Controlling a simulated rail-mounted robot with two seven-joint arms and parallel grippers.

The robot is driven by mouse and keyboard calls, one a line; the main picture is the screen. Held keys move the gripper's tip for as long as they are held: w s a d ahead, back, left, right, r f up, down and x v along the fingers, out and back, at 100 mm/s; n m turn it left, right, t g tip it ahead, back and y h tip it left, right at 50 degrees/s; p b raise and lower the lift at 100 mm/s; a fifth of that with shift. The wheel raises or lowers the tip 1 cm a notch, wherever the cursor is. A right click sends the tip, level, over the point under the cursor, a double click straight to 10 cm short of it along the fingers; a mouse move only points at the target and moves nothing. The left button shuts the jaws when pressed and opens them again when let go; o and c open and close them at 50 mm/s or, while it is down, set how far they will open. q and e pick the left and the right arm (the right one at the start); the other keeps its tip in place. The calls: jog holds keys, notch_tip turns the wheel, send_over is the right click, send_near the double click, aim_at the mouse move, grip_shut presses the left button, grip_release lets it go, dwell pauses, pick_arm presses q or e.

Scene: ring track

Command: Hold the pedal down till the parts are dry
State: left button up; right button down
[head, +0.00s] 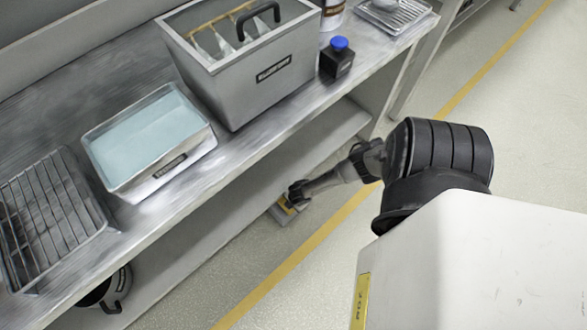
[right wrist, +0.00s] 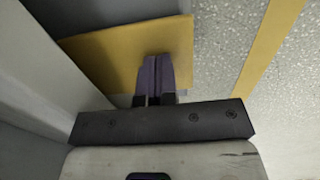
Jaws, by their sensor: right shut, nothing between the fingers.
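The pedal (head: 287,211), with a yellow top and grey base, is on the floor below the bench edge. Its yellow plate (right wrist: 105,50) fills the upper left of the right wrist view. My right gripper (head: 296,196) reaches down to it from the right. In the right wrist view its closed fingertips (right wrist: 155,60) overlap the plate, with nothing between them. I cannot tell whether they touch it or how far it is pressed. Pale parts (head: 208,42) hang from a brass-coloured rack in a grey metal tank (head: 235,88); whether they are wet is not visible. My left gripper is out of view.
The metal bench holds a tray of pale blue liquid (head: 148,184), a wire rack (head: 50,215) and a dark bottle with a blue cap (head: 337,62). A dark pot (head: 112,292) stands underneath. A yellow line (head: 300,252) crosses the open floor.

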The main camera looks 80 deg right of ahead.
jog(key=shift+s+r+p, duration=0.25)
jog(key=shift+p, duration=0.05)
jog(key=p+v, duration=1.1)
jog(key=v, duration=0.2)
jog(key=shift+w+r, duration=0.3)
jog(key=shift+w, duration=0.1)
jog(key=shift+d, duration=0.1)
